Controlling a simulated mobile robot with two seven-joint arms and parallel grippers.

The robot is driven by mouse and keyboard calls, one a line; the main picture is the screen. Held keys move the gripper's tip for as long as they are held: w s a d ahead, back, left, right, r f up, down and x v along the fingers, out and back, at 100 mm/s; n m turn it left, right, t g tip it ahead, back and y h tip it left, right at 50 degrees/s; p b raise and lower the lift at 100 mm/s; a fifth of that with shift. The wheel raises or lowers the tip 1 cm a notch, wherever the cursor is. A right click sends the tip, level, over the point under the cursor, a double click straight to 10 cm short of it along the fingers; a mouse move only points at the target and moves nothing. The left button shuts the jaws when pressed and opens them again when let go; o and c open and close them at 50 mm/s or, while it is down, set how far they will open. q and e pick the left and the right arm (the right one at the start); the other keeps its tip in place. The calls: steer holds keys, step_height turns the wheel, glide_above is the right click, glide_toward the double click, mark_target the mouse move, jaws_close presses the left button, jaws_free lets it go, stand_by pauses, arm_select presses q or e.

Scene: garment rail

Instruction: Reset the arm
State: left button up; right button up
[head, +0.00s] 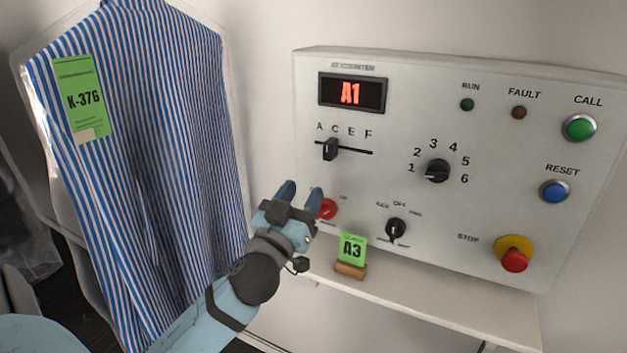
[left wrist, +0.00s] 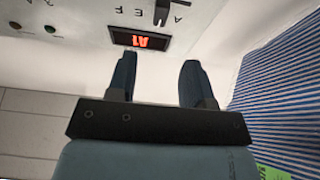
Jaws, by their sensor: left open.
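My left gripper (head: 301,192) is in the middle of the head view, in front of the lower left part of a white control panel (head: 400,110). Its two blue fingers are apart with nothing between them. In the left wrist view the open fingers (left wrist: 157,82) point toward the panel and its red display (left wrist: 140,40). In the head view the display (head: 351,93) reads A1. A red knob (head: 327,209) shows just beside the fingertips, partly hidden. My right gripper is in neither view.
A striped shirt (head: 150,150) in clear plastic with green tag K-376 hangs at left. The panel carries a slider (head: 330,149), a dial (head: 437,171), a switch (head: 396,230), a blue RESET button (head: 554,191) and a red STOP button (head: 515,259). Card A3 (head: 351,249) stands on a shelf (head: 430,305).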

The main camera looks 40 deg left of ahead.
arm_select(q)
steer(key=shift+s+d+f, duration=0.15)
steer(key=shift+s+f, duration=0.1)
steer(key=shift+s, duration=0.4)
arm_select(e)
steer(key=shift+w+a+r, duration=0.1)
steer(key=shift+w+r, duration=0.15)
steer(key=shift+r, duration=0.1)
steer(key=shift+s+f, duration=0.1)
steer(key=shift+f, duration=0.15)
